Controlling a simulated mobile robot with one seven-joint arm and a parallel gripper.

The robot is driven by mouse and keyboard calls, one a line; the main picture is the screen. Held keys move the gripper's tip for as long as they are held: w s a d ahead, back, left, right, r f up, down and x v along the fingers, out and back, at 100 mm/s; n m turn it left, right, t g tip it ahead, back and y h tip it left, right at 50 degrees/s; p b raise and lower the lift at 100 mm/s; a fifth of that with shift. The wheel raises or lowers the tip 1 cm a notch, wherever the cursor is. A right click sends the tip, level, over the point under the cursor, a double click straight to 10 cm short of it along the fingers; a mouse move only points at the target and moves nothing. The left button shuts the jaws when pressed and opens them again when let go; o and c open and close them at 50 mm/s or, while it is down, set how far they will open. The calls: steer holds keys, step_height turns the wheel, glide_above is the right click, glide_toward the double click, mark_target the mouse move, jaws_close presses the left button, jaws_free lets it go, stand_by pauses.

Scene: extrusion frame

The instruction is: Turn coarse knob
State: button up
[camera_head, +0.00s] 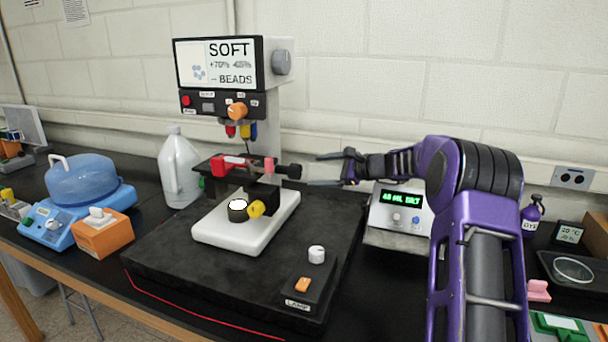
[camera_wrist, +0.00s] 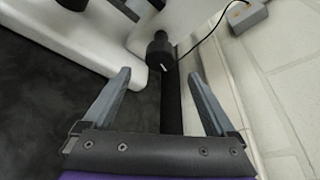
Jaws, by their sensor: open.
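A microscope with a white base (camera_head: 215,238) stands on a dark slab. A black knob (camera_head: 294,171) sticks out to the right of its upper part, by the red and black stage. A yellow knob (camera_head: 256,209) sits lower, near the base. No readable label tells which knob is the coarse one. My gripper (camera_head: 325,170) is open and empty, just right of the black knob, fingers pointing left at it. In the wrist view a black knob (camera_wrist: 160,49) with a white mark lies ahead of my open fingers (camera_wrist: 160,76), not between them.
A display box (camera_head: 400,212) sits close under my wrist. A lamp switch block (camera_head: 305,285) lies at the slab's front right. A white jug (camera_head: 178,170) stands left.

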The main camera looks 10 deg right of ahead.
mark_target(299, 174)
steer(key=v, duration=0.8)
steer(key=shift+s, duration=0.2)
stand_by(2.2)
steer(key=w+a+f+n+t+y+b, duration=0.1)
steer(key=w+a+n+b, duration=0.1)
steer(key=w+a+n, duration=0.1)
steer(key=w+a+f+n+t+y+b, duration=0.1)
steer(key=w+a+n, duration=0.3)
steer(key=n, duration=0.4)
steer(key=w+a+f+n+t+y+b, duration=0.1)
steer(key=w+a+f+n+t+b, duration=0.2)
steer(key=w+a+n, duration=0.1)
steer(key=shift+w+a+n+b, duration=0.25)
steer(key=shift+a+n+b, duration=0.15)
steer(key=shift+n, duration=0.3)
